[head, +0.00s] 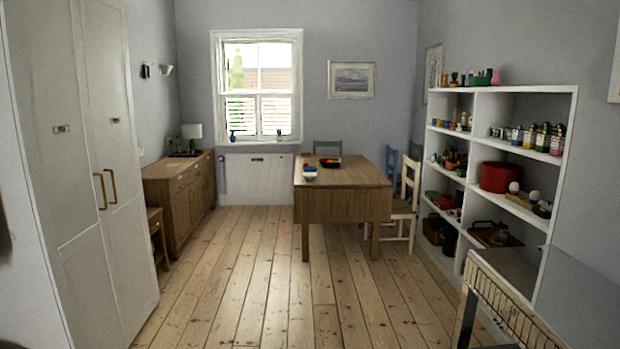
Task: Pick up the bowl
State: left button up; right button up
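A small white and blue item (310,174), possibly a bowl, is on the near left part of the wooden table (350,180). A dark, shallow dish (330,163) with orange and red contents is just behind it and to the right. Both are too small to tell for certain which is the bowl. They appear to sit apart on the tabletop, across the room from me. Neither of my grippers is in view.
Open floorboards (265,280) run from me to the table. A white wardrobe (80,190) stands at left, with a wooden sideboard (180,190) beyond it. White shelves (520,157) stand at right. A cream chair (403,215) is at the table's right side.

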aim_at(310, 177)
jog(key=i, duration=5.35)
jog(key=i+l+u, duration=0.2)
jog(key=i, duration=0.4)
jog(key=i+l+u, duration=0.25)
jog(key=i, duration=0.3)
jog(key=i+l+u, duration=0.2)
jog(key=i+l, duration=0.2)
jog(key=i, duration=0.15)
